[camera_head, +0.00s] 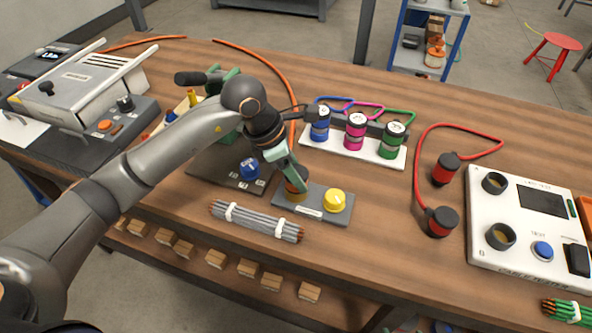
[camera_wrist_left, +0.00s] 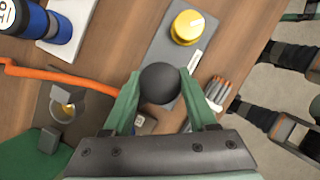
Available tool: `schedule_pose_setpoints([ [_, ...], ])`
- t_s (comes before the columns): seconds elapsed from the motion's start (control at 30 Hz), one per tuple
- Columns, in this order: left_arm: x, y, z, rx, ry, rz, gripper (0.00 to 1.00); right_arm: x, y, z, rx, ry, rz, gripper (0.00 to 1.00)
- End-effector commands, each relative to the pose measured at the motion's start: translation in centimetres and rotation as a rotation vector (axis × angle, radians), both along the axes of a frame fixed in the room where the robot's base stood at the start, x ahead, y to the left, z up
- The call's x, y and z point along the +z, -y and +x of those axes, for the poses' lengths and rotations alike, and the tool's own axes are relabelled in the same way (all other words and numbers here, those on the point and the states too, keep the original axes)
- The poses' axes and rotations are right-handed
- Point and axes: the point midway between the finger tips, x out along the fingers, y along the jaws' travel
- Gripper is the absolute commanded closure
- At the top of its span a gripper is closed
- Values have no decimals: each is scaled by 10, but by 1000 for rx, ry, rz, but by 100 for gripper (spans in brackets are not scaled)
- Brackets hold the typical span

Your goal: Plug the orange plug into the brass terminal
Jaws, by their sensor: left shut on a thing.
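The orange plug (camera_head: 296,188) is in the jaws of my left gripper (camera_head: 288,178), upright over the left end of a grey block. Its round black top (camera_wrist_left: 160,83) shows between the green fingertips of my left gripper (camera_wrist_left: 160,92) in the left wrist view. The orange cable (camera_head: 284,85) arcs across the table to it; it also runs in from the left of the wrist view (camera_wrist_left: 50,75). A brass-coloured edge (camera_head: 295,197) shows just under the plug; the brass terminal is mostly hidden there. I cannot tell how deep the plug sits.
The grey block (camera_head: 318,214) carries a yellow knob (camera_head: 335,201) right of the plug. A cable bundle (camera_head: 256,221) lies in front. A dark-based device with a blue knob (camera_head: 250,168) is close left. A white rack (camera_head: 385,157) with blue, magenta and green plugs stands behind.

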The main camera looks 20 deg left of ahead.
Motion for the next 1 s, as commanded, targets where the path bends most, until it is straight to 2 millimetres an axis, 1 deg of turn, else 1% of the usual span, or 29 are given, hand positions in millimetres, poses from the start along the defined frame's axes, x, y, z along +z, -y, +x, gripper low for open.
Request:
schedule_pose_setpoints([
  [0.17, -4, 0, 0, 0, 1, 0, 100, -4, 0, 0, 0, 0, 0, 19],
  [0.37, -3, 0, 0, 0, 0, 0, 100, -3, 0, 0, 0, 0, 0, 19],
  [0.4, -3, 0, 0, 0, 0, 0, 37, -3, 0, 0, 0, 0, 0, 19],
  [0.67, -3, 0, 0, 0, 0, 0, 8, -3, 0, 0, 0, 0, 0, 19],
  [0.7, -3, 0, 0, 0, 0, 0, 7, -3, 0, 0, 0, 0, 0, 19],
  [1.0, -4, 0, 0, 0, 0, 1, 7, 0, -3, 2, 5, 1, 4, 19],
])
